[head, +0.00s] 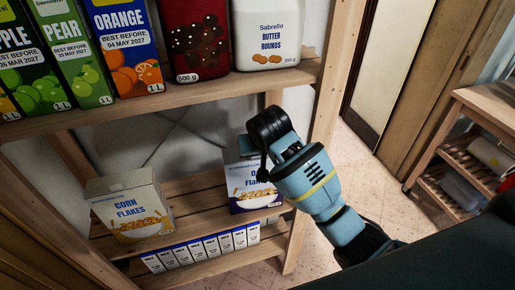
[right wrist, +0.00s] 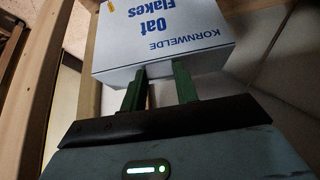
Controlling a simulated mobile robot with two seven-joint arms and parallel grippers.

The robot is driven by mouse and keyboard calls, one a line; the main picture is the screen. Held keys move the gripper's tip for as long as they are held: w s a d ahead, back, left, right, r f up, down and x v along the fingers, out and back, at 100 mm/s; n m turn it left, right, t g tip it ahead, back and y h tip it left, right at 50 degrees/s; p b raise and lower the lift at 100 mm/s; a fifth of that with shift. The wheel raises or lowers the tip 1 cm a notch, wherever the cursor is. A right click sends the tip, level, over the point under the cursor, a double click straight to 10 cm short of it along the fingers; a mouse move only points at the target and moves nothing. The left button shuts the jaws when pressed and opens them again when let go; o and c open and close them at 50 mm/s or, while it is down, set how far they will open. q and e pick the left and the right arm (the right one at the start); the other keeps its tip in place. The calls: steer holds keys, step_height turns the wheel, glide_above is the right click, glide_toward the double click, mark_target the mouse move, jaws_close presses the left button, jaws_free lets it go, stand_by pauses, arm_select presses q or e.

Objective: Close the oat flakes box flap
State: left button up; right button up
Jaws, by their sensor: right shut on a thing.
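The oat flakes box (head: 242,188) stands on the lower shelf at the right, white and blue with a bowl on its front. It also shows upside down in the right wrist view (right wrist: 165,45). My right gripper (head: 254,160) is at the top of the box and hides most of its upper edge. In the right wrist view its two green fingers (right wrist: 160,88) meet the box's top side, with a narrow gap between them. It is shut on part of the box; the flap cannot be clearly made out. My left gripper is not in view.
A corn flakes box (head: 131,210) stands on the same shelf at the left. A row of small white cartons (head: 205,247) is below. The shelf post (head: 325,115) rises close to my right gripper.

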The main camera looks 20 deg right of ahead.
steer(key=o, duration=1)
steer(key=shift+w, duration=0.1)
steer(key=shift+r, duration=0.1)
steer(key=v, duration=0.7)
steer(key=shift+s+r, duration=0.25)
steer(key=shift+r, duration=0.1)
